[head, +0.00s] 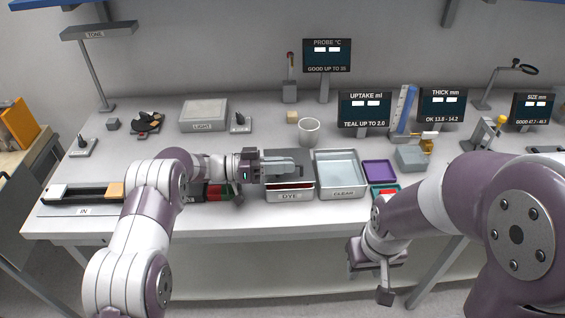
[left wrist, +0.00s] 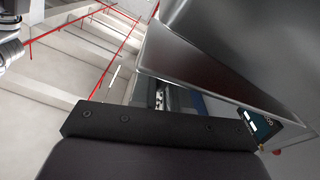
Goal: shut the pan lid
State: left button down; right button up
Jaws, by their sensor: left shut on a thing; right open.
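The DYE pan (head: 290,196) stands on the bench near its front edge, with a strip of red showing under its grey lid (head: 302,157). My left gripper (head: 288,167) reaches in from the left over the pan and is shut on the lid, hiding part of it. I cannot tell the lid's exact tilt. In the left wrist view, a large grey metal sheet (left wrist: 215,60), which looks like the lid, fills the upper right. My right gripper (head: 377,272) is open and empty, hanging in front of the bench edge, away from the pan.
The CLEAR tray (head: 340,193) stands close to the right of the pan. A purple tray (head: 380,172) is further right. A white cup (head: 308,131) stands behind the pan, and a LIGHT box (head: 204,114) at the back left. Bench space between them is free.

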pick_arm(q)
jog(key=shift+s+f, duration=0.1)
dwell(0.3)
jog(key=c, duration=1.2)
grip_release()
jog(key=shift+s, duration=0.1)
jog(key=shift+r, duration=0.4)
notch_tip(320, 180, up, 4)
jog(key=shift+f, duration=0.1)
jog(key=s+d+r+b, duration=0.1)
jog(key=s+d+r, duration=0.5)
jog(key=d, duration=0.3)
jog(key=shift+s+d+r, duration=0.3)
jog(key=shift+s, duration=0.05)
